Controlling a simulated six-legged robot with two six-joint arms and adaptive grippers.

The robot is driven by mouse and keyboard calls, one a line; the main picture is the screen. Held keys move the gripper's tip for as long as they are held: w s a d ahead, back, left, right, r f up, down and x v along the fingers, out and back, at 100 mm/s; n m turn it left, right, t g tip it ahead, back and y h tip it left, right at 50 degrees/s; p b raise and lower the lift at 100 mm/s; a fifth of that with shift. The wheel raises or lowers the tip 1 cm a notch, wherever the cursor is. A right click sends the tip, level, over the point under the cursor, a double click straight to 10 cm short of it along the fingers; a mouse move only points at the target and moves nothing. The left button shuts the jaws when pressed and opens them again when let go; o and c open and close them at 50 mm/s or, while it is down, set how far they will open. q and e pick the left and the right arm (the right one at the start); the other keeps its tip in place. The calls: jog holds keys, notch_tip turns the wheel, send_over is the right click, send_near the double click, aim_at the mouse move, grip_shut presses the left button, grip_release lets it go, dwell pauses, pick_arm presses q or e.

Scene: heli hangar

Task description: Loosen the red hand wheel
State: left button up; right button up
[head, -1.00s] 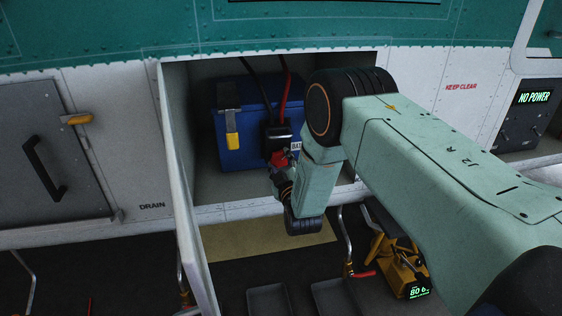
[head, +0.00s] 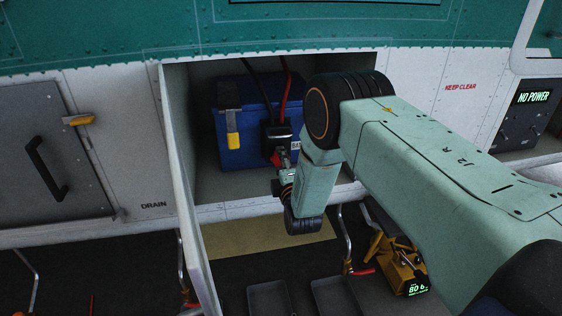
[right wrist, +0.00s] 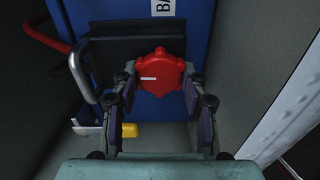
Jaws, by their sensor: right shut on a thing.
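The red hand wheel (right wrist: 162,75) is a lobed knob with a white mark on its left half, on the front of a blue battery box. In the head view the wheel (head: 276,158) shows as a small red patch, partly hidden by my right gripper (head: 278,168). In the right wrist view the right gripper (right wrist: 163,88) has one finger on each side of the wheel and is shut on it. The blue battery box (head: 235,155) stands in an open bay. My left gripper is not in view.
The bay's open door (head: 183,190) stands on the left. A yellow-handled latch (head: 233,140) is left of the wheel. A bare grey wall lies right of the wheel in the wrist view.

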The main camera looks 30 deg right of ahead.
jog(key=shift+f+n, duration=0.15)
jog(key=shift+n, duration=0.15)
dwell(0.4)
jog(key=o, duration=1.1)
jog(key=shift+o, duration=0.2)
jog(key=v, duration=1.2)
jog(key=shift+d, duration=0.1)
